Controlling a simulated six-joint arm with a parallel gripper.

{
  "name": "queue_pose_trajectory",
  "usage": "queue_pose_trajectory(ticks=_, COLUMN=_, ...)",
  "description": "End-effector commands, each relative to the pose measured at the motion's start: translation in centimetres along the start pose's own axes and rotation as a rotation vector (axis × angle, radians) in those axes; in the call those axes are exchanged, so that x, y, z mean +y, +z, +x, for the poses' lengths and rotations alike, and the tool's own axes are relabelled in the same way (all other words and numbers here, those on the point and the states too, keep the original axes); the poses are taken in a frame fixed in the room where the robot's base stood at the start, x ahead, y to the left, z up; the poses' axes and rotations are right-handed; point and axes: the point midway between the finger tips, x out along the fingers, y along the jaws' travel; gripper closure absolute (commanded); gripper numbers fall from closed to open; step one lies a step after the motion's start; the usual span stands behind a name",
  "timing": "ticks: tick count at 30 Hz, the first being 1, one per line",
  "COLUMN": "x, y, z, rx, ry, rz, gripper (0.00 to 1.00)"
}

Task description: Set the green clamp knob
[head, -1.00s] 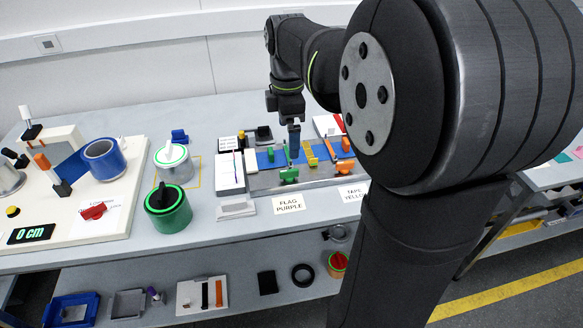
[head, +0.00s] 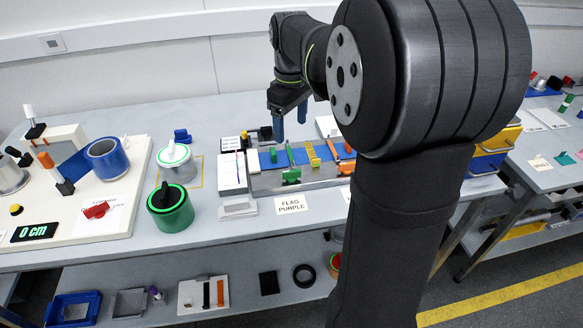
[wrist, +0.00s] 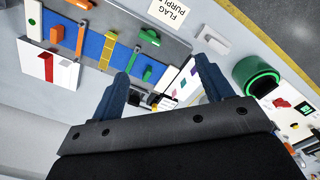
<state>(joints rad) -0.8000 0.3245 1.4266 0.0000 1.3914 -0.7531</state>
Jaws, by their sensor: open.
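A green clamp knob (head: 291,175) sits at the front edge of a grey fixture (head: 318,179) with a blue strip across it. It also shows in the wrist view (wrist: 149,37). A green bar (head: 290,153) crosses the blue strip behind it, with a green end piece in the wrist view (wrist: 147,74). My gripper (head: 290,122) is open and empty above the back of the fixture, apart from the knob. In the wrist view its two blue fingers (wrist: 162,66) stand wide apart. My arm hides the fixture's right end in the head view.
Yellow (head: 312,154) and orange (head: 331,151) pieces stand along the strip. A white board (head: 232,172) is left of the fixture, with green-rimmed rolls (head: 170,208) beyond it. A "FLAG PURPLE" card (head: 292,204) lies in front.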

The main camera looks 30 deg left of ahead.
Motion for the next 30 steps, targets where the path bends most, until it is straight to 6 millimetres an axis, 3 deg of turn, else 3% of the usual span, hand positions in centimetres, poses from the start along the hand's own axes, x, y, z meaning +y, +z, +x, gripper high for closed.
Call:
queue_pose_trajectory(ticks=6, x=1.8, y=-1.2, z=0.4, rx=0.000, ry=0.000, rz=0.443, gripper=0.27)
queue_pose_trajectory(ticks=12, x=2.8, y=-1.8, z=0.6, rx=0.000, ry=0.000, rz=0.702, gripper=0.27)
queue_pose_trajectory(ticks=20, x=3.0, y=-1.9, z=1.9, rx=-0.001, ry=0.000, rz=0.772, gripper=0.27)
queue_pose_trajectory(ticks=30, x=2.9, y=-1.9, z=8.8, rx=-0.002, ry=-0.001, rz=0.769, gripper=0.27)
